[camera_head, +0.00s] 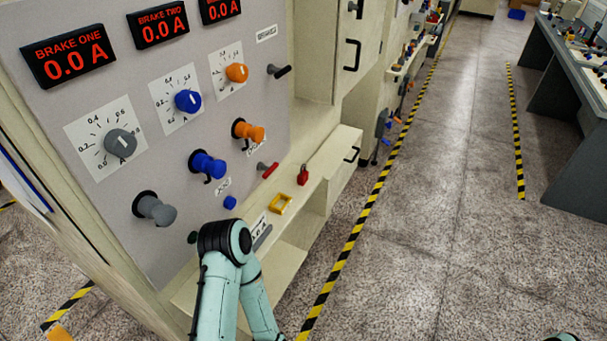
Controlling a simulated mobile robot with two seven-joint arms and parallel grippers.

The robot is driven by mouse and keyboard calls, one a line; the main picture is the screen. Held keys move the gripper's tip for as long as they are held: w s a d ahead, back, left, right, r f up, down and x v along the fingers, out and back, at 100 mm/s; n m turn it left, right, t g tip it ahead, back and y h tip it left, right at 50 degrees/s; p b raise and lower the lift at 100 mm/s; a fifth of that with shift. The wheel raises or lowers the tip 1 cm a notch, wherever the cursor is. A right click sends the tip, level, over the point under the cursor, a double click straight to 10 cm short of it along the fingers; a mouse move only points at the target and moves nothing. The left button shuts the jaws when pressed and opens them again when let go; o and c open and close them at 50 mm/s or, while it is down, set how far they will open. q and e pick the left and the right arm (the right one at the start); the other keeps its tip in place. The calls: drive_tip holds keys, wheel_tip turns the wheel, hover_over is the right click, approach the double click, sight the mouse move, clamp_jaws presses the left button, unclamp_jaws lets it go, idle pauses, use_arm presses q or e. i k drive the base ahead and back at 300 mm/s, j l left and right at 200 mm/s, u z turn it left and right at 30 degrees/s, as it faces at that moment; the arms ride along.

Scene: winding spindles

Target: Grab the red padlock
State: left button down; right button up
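The red padlock (303,176) is small and stands on the cream ledge (325,160) below the control panel, near the middle of the view. It looks upright and nothing touches it. My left arm comes up from the bottom and bends at a black joint in front of the panel, to the left of and nearer than the padlock. I cannot make out the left gripper's fingers. My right gripper is out of view; only a sliver of my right arm shows at the bottom right edge.
The panel (70,190) carries grey, blue and orange knobs and plugs, and a red handle (268,170) beside the padlock. A yellow square frame (281,204) lies on the ledge. Cabinets with black handles stand beyond. The floor right of the striped tape (350,240) is clear.

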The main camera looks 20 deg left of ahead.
sight(302, 177)
drive_tip(key=z, duration=0.3)
drive_tip(key=i, duration=0.95)
drive_tip(key=i+z, duration=0.45)
drive_tip(key=i, duration=0.2)
drive_tip(key=i+j+z, duration=0.15)
drive_tip(key=i+z, duration=0.3)
drive_tip(key=i, duration=0.25)
drive_tip(key=i+u, duration=0.1)
drive_tip(key=u, duration=0.35)
drive_tip(key=i+u, duration=0.1)
drive_tip(key=u, duration=0.35)
drive_tip(key=l+u, duration=0.15)
drive_tip(key=u, duration=2.15)
drive_tip(key=i+l, duration=0.05)
